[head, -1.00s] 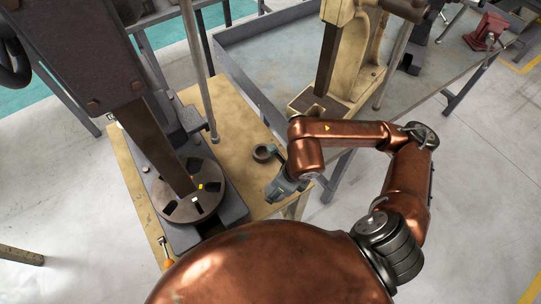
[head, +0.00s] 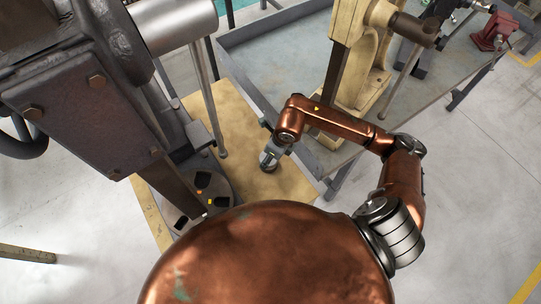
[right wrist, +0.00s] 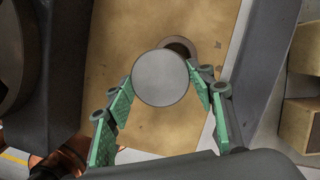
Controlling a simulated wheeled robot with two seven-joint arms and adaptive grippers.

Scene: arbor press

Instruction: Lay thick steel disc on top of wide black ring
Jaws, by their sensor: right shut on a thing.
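The thick steel disc (right wrist: 160,78) is a plain grey round in the right wrist view. It sits between the green-padded fingers of my right gripper (right wrist: 163,88), which is shut on it, above the wooden table top. A dark ring (right wrist: 181,40), which looks like the wide black ring, lies on the wood beyond the disc. The disc covers part of it, so the two overlap in this view; the height gap cannot be told. In the head view my right gripper (head: 268,160) is over the wooden top and hides the ring. My left gripper is not in view.
A large dark arbor press (head: 95,95) with a slotted round plate (head: 215,186) stands left of my gripper. A cream press (head: 365,65) stands on a grey metal table (head: 275,55) beyond. The wooden top (head: 285,183) is bare around my right gripper.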

